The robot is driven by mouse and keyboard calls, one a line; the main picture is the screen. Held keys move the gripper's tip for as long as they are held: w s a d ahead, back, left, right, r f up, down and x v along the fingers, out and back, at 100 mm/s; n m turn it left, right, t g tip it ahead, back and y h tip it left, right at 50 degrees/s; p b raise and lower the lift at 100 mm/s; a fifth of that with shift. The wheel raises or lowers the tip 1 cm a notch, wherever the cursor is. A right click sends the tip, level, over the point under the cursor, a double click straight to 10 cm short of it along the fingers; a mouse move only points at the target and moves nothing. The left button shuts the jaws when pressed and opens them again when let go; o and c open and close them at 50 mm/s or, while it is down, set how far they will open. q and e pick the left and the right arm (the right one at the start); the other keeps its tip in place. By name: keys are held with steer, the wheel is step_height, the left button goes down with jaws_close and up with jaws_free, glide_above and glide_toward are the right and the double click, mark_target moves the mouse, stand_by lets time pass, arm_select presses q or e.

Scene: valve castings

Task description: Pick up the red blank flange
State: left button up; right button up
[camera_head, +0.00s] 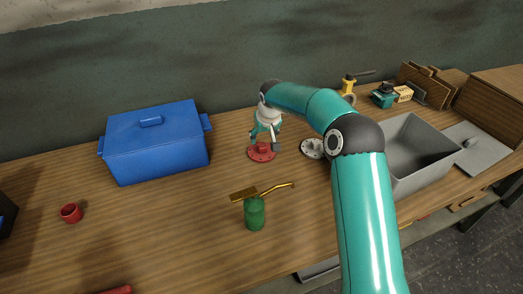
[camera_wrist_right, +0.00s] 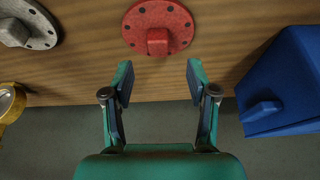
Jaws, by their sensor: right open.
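The red blank flange (camera_head: 262,153) lies flat on the wooden table in the head view, a round disc with bolt holes and a raised block. It also shows at the top of the right wrist view (camera_wrist_right: 177,24), its block pointing toward my gripper. My right gripper (camera_head: 265,138) is above and close to the flange in the head view. In the right wrist view its two fingers (camera_wrist_right: 159,80) are spread apart with nothing between them, and the flange lies just beyond the fingertips. My left gripper is not in view.
A grey flange (camera_head: 312,148) lies right of the red one. A blue lidded box (camera_head: 155,145) stands to the left, a green oil can (camera_head: 254,213) in front. A grey bin (camera_head: 412,150) stands to the right. A red cup (camera_head: 70,213) sits far left.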

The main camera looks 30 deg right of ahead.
mark_target(262, 146)
steer(key=p+x, duration=0.2)
steer(key=x, duration=0.3)
steer(key=shift+d, duration=0.1)
steer(key=shift+f, duration=0.4)
steer(key=shift+c, duration=0.3)
jaws_close()
steer(key=shift+w+r, duration=0.15)
steer(key=shift+r, duration=0.05)
